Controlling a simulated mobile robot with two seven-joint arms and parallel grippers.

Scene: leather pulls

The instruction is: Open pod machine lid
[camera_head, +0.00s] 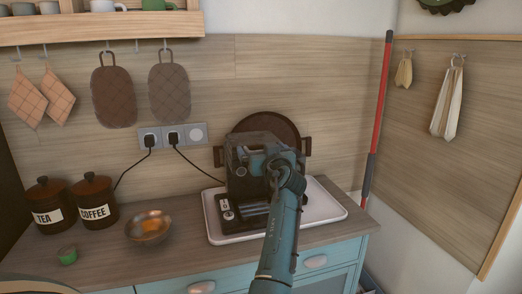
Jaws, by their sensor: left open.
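The black pod machine (235,186) stands on a white tray (327,207) on the counter. Its upper part, with a greyish top (238,142), rises behind my gripper. I cannot tell clearly whether the lid is up or down. My left arm comes in from the bottom middle, and my left gripper (263,162) is at the machine's upper front, overlapping it in the picture. The gripper is open; its fingertips are hard to make out against the dark machine, and contact cannot be told. My right gripper is not in view.
A dark round pan (268,123) leans against the wall behind the machine. Cords run from the wall sockets (172,136). A red pole (382,90) stands right.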

